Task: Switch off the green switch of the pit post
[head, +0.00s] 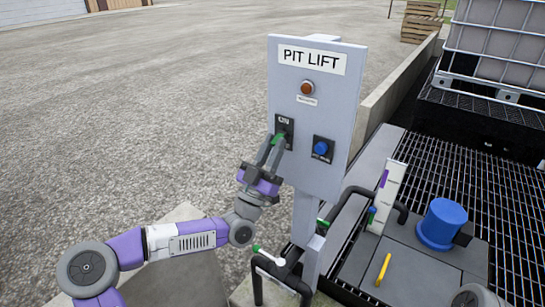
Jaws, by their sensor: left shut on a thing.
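The grey pit post (351,111) stands upright in the middle of the head view, with a "PIT LIFT" label at its top. The green switch (279,138) sits on a small black plate on the left of its face, partly hidden by my fingers. My left gripper (277,146) reaches up from the lower left and is shut on the green switch. A blue button (321,148) on a black plate is to the right of the switch. An orange-brown lamp (307,87) is above them. My right gripper is not in view.
A blue cap (441,223), a yellow handle (383,269) and a white purple-marked board (389,195) are to the right. A caged tank (500,40) stands on dark grating. Open gravel lies left.

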